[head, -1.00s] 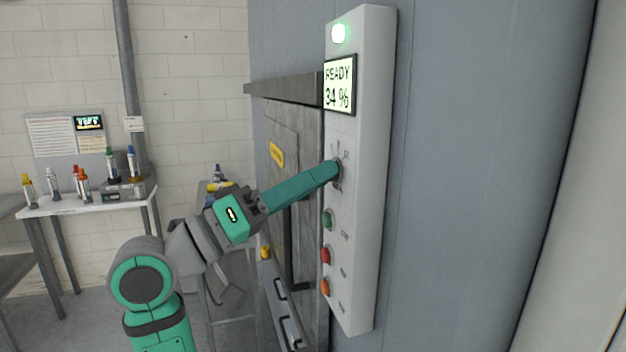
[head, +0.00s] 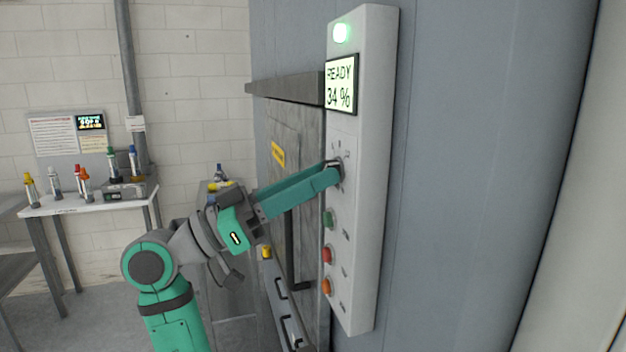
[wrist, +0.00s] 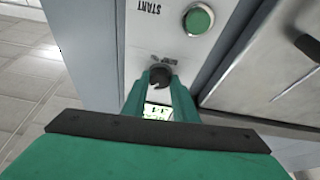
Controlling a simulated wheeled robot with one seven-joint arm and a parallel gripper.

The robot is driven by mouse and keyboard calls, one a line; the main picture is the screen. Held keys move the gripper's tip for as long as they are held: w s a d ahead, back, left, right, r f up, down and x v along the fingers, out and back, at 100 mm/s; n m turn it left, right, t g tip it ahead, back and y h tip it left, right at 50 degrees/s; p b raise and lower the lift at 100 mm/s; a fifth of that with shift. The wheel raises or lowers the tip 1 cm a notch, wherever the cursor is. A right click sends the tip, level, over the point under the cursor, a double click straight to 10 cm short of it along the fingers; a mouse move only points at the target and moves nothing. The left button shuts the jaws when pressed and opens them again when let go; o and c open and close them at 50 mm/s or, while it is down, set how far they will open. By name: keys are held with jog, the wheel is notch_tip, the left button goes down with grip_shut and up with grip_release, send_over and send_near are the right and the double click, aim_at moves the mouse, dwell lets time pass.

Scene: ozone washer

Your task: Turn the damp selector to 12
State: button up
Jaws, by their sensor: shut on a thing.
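The damp selector is a dark round knob (wrist: 160,76) on the pale control panel (head: 365,230). It shows between my fingertips in the wrist view; in the head view my fingers mostly cover it. My gripper (head: 335,172) is shut on the knob, with its teal fingers reaching up and right to the panel. The fingertips also show in the wrist view (wrist: 160,80). Small marks ring the knob, but I cannot read its pointer or setting. The display (head: 340,84) above it reads READY and 34 %.
Green (head: 328,218), red (head: 328,253) and orange (head: 327,287) buttons sit below the knob. The grey door (head: 290,150) stands left of the panel. A table (head: 85,205) with bottles is at the back left.

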jog(key=shift+a, duration=0.1)
jog(key=o, duration=1.1)
jog(key=shift+c, duration=0.2)
jog(key=v, duration=1.1)
jog(key=shift+w, duration=0.1)
